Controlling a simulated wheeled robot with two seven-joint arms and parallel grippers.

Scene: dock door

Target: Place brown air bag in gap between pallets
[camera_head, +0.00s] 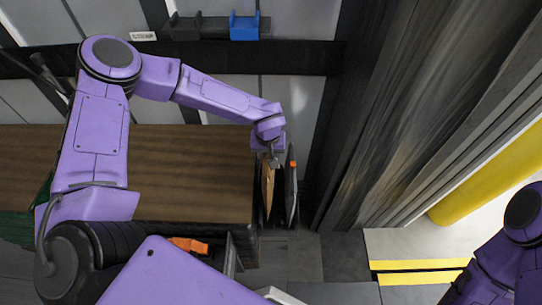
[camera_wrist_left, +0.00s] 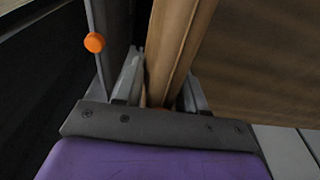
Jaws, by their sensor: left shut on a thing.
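The brown air bag (camera_head: 268,188) hangs upright and edge-on below my left gripper (camera_head: 273,160). In the left wrist view the bag (camera_wrist_left: 177,40) runs between the two fingers (camera_wrist_left: 158,92), which are shut on it. The bag is beside the right end of a wide brown load (camera_head: 130,175). A thin grey panel (camera_head: 291,190) with an orange knob (camera_wrist_left: 94,42) stands on its other side. The bag's lower end and the pallets' gap are hard to make out. My right gripper is out of view; only part of its arm shows at the lower right.
A dark ribbed curtain or wall (camera_head: 400,130) stands to the right. A yellow post (camera_head: 490,180) and yellow floor stripes (camera_head: 420,265) are farther right. A blue block (camera_head: 244,27) sits on a dark rail at the back. Grey floor is clear at the bottom middle.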

